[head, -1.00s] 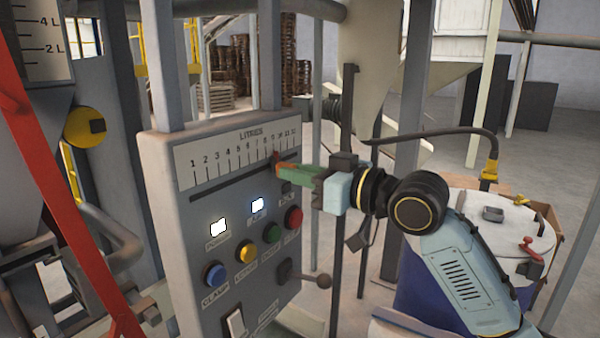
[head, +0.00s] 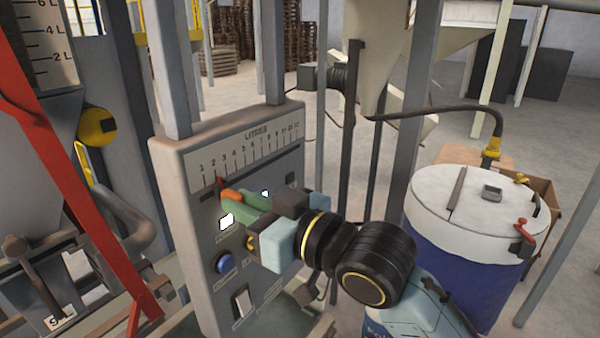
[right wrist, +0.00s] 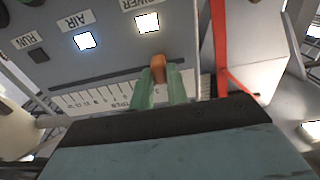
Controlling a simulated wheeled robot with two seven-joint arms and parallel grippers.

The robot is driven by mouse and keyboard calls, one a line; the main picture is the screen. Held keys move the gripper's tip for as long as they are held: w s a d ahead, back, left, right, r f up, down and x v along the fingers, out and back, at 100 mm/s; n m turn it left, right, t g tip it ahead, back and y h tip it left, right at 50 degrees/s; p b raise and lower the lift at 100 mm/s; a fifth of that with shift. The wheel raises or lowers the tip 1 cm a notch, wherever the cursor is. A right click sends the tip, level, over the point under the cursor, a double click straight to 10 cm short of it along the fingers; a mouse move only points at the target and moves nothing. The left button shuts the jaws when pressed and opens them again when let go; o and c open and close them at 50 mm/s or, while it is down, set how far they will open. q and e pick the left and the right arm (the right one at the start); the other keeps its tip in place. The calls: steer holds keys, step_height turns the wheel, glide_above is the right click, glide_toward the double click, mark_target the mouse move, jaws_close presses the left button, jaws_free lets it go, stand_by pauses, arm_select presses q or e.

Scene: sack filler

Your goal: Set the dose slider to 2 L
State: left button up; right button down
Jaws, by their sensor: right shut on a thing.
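The dose slider has an orange knob (head: 231,195) with a red pointer in the slot under the LITRES scale (head: 258,148) on the grey control panel. The pointer stands close to the 2 mark, near the scale's left end; I cannot tell if it is exactly on it. My right gripper (head: 241,202) is shut on the knob with its green fingers. In the right wrist view the knob (right wrist: 158,68) sits between the fingertips (right wrist: 160,86), and the scale (right wrist: 105,98) appears upside down. My left gripper is not in view.
Below the slot are lit indicators, a blue button (head: 229,262) and a white switch (head: 242,303), partly behind my right arm. A red bar (head: 80,190) slants down at the left. A blue drum with a white lid (head: 465,205) stands at the right.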

steer(key=shift+s+a+f, duration=0.1)
steer(key=shift+s+f, duration=0.05)
steer(key=c, duration=1.4)
jaws_free()
steer(key=shift+o, duration=0.2)
steer(key=p+v, duration=0.6)
steer(key=v, duration=0.7)
steer(key=shift+s+p, duration=0.15)
steer(key=shift+p, duration=0.25)
